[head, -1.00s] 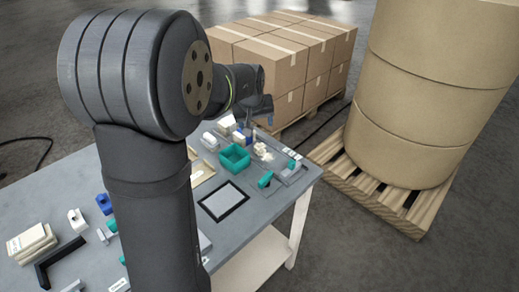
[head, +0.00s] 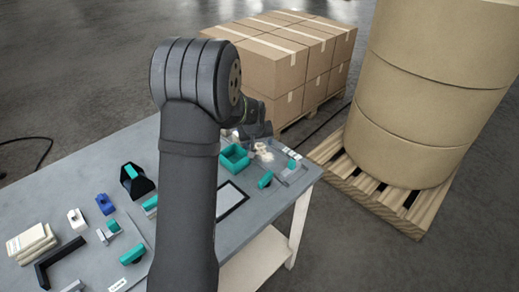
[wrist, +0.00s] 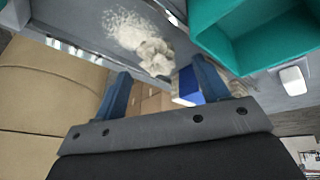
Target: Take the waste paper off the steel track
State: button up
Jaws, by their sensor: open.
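The waste paper is a crumpled off-white wad (wrist: 155,57) with a patch of pale shreds (wrist: 122,27) beside it. In the wrist view it lies on a grey surface with shiny steel edges (wrist: 168,12), which looks like the steel track. In the head view the paper (head: 264,153) is a small pale patch near the table's far right corner, partly hidden by my arm. My gripper (wrist: 162,72) has blue fingers, spread apart and empty. The paper appears beyond the fingertips, in line with the gap; contact is not visible. In the head view the fingers are hard to make out.
An open teal bin (head: 235,158) stands just left of the paper; its wall (wrist: 215,50) shows close by in the wrist view. A teal-handled part (head: 265,180) sits nearer. Stacked cartons (head: 290,60) and a large kraft roll (head: 425,100) stand beyond the table.

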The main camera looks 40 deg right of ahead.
jog(key=shift+x, duration=1.1)
jog(key=c, duration=1.1)
jog(key=shift+o, duration=0.2)
jog(key=shift+r, duration=0.15)
